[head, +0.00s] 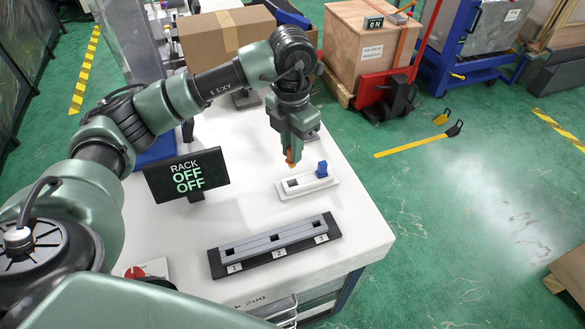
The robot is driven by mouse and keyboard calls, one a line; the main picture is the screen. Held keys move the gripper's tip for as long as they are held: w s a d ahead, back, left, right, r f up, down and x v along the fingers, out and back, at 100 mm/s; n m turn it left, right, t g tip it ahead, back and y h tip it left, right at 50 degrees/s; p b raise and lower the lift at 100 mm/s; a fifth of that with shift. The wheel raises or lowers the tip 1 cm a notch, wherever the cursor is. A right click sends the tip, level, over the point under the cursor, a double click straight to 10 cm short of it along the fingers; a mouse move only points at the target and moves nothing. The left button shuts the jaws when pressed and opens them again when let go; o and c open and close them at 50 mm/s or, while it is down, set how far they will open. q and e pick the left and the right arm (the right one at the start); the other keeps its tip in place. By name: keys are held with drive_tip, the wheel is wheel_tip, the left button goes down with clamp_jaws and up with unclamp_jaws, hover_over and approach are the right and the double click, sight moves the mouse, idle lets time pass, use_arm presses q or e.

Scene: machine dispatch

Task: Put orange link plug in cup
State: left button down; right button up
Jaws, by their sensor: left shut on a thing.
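My left gripper (290,150) points down over the white table and is shut on the orange link plug (291,160). Only a small orange part shows between the fingers; the rest is hidden. The plug is above the back left of a white holder (307,187), which has an empty square hole on its left. A blue plug (321,169) stands upright at the holder's right. I cannot make out a cup in this view. My right gripper is not in view.
A grey rack (275,242) on a black base numbered 1, 2, 3 lies near the front edge. A red and white item (148,270) lies front left. A cardboard box (222,38) is behind.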

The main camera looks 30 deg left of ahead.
sight(293, 166)
use_arm(q)
wheel_tip(293, 166, down, 4)
drive_tip(key=shift+f+p, duration=0.2)
drive_tip(key=shift+p, duration=0.1)
wheel_tip(293, 166, down, 3)
drive_tip(key=shift+f+p, duration=0.2)
drive_tip(key=shift+p, duration=0.1)
drive_tip(key=shift+f, duration=0.1)
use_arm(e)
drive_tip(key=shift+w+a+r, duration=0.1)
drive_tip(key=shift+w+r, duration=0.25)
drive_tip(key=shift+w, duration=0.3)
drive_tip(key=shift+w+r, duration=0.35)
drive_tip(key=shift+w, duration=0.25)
use_arm(q)
drive_tip(key=c, duration=1.8)
unclamp_jaws()
drive_tip(key=shift+f, duration=0.2)
drive_tip(key=o, duration=0.4)
drive_tip(key=shift+r, duration=0.1)
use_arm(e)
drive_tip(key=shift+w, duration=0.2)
use_arm(q)
drive_tip(key=shift+r, duration=0.1)
